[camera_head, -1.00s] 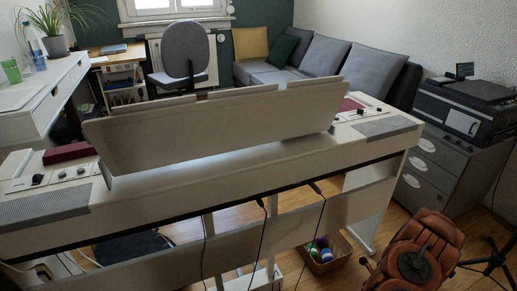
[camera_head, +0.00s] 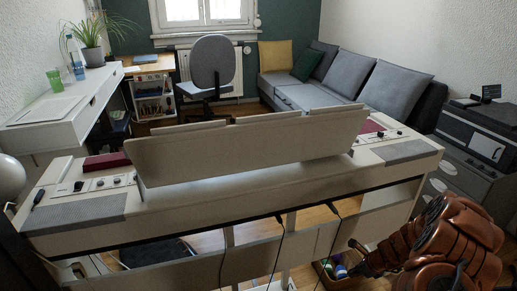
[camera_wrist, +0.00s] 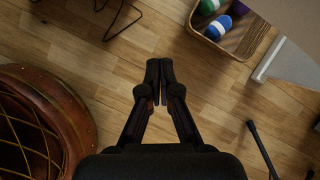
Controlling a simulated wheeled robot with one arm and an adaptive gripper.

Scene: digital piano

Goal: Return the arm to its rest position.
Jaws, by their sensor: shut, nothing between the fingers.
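My gripper (camera_wrist: 160,68) shows in the wrist view. Its two black fingers point up the picture and meet at the tips, with nothing between them. It hangs over a wooden floor (camera_wrist: 215,125). I cannot make out its fingers clearly in the head view. The pale digital piano (camera_head: 270,200) with its upright music rest (camera_head: 250,148) stretches across the head view, seen from behind.
The head view shows a white desk (camera_head: 55,110), an office chair (camera_head: 213,62), a sofa (camera_head: 300,97) and a grey cabinet (camera_head: 455,190).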

